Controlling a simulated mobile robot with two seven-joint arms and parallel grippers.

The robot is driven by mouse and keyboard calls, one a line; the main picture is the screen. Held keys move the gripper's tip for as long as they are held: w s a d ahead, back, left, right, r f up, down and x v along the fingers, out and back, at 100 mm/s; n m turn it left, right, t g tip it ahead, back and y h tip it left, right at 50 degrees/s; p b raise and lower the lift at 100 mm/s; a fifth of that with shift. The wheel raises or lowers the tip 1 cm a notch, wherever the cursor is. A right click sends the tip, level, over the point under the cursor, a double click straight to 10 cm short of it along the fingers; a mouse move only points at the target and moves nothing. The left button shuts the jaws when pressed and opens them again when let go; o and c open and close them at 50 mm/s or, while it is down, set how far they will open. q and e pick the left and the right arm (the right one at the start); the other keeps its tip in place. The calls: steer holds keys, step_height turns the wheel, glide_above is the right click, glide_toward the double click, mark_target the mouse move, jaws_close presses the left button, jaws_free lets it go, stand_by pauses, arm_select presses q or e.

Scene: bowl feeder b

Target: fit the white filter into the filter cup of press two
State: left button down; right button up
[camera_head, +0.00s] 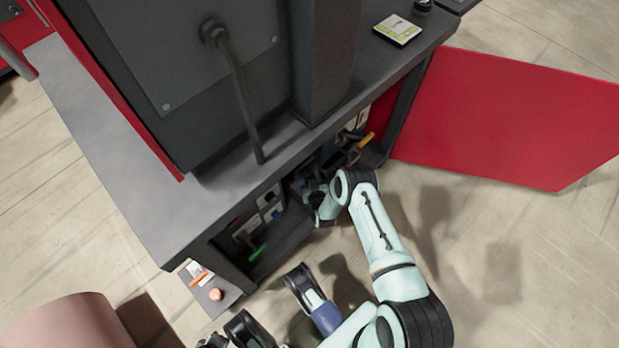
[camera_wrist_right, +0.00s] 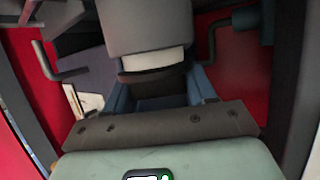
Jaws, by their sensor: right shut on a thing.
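My right gripper (camera_head: 318,188) reaches into the open cabinet under the dark machine and is small and partly hidden there. In the right wrist view, the blue fingers of my right gripper (camera_wrist_right: 162,90) stand either side of a short white piece, which looks like the white filter (camera_wrist_right: 152,61). The gripper is shut on it. A grey block-like part (camera_wrist_right: 148,25) sits directly above the white piece, and a dark band lies just below it. Whether the filter is seated in a cup cannot be told. Press two cannot be singled out.
The grey worktop (camera_head: 120,170) overhangs the cabinet. A red panel (camera_head: 505,115) stands open at the right. Boxes and coloured handles, one green (camera_head: 258,253) and one yellow (camera_head: 366,140), crowd the cabinet. Bent dark rods (camera_wrist_right: 58,73) flank the gripper. Floor is clear at right.

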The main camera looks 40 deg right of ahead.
arm_select(q)
steer(key=shift+f, duration=0.1)
arm_select(e)
steer(key=shift+f, duration=0.6)
stand_by(1.8)
steer(key=o, duration=1.2)
steer(key=shift+c, duration=0.2)
arm_select(q)
steer(key=s+a+f+g, duration=0.1)
steer(key=s+f+g, duration=0.15)
steer(key=s, duration=0.65)
steer(key=w+d+r+t+p, duration=0.1)
steer(key=w+r+t+p, duration=0.2)
steer(key=w+r+p, duration=0.2)
steer(key=w+r, duration=0.3)
steer(key=w, duration=0.3)
steer(key=shift+d+r, duration=0.15)
arm_select(e)
steer(key=v, duration=1.3)
arm_select(q)
steer(key=shift+t, duration=0.25)
arm_select(e)
steer(key=shift+a+r, duration=0.1)
